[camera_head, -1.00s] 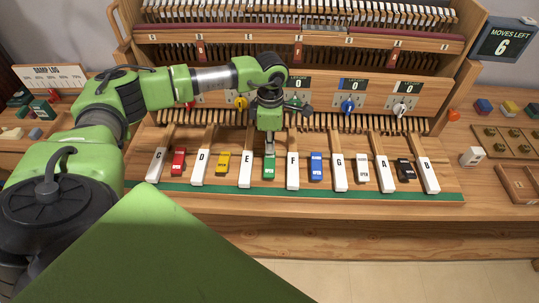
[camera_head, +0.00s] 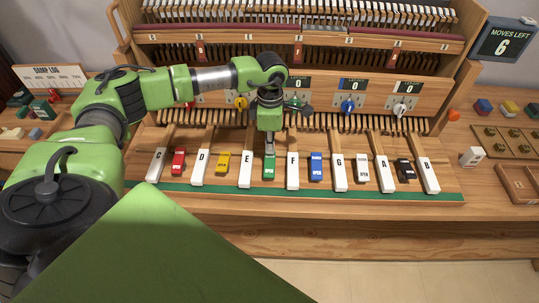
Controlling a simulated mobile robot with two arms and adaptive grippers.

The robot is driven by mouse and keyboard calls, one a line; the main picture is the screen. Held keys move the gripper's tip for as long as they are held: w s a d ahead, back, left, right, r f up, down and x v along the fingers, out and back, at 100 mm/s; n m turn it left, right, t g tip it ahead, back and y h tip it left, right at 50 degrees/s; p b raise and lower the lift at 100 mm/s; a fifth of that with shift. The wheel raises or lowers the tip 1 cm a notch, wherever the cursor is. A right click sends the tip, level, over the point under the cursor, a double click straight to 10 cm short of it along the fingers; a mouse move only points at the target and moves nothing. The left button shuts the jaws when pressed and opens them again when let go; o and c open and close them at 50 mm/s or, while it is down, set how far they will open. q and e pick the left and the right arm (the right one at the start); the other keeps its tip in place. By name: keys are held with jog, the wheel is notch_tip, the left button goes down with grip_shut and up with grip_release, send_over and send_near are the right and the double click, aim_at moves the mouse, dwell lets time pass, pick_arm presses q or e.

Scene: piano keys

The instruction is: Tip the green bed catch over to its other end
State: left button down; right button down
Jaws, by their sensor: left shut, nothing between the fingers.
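The green bed catch (camera_head: 269,169) sits in the key row between the white keys E (camera_head: 246,169) and F (camera_head: 292,171). A label reading OPEN shows on its near end. My left gripper (camera_head: 269,152) points straight down at the far end of the catch, and its fingers are shut with nothing between them. The fingertips overlap the catch's far end in the picture; I cannot tell whether they press on it. My right gripper is not in view.
Red (camera_head: 178,161), yellow (camera_head: 222,163), blue (camera_head: 316,167), white (camera_head: 362,170) and black (camera_head: 405,169) catches stand among the lettered keys. A green strip (camera_head: 330,193) runs along the front. A sign (camera_head: 507,43) reads MOVES LEFT 6.

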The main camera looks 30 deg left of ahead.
aim_at(270, 155)
pick_arm(q)
jog(key=shift+f+b, duration=1.05)
jog(key=shift+f, duration=0.25)
dwell(0.5)
jog(key=shift+r, duration=0.15)
jog(key=shift+r+p, duration=2.1)
jog(key=shift+r, duration=1.35)
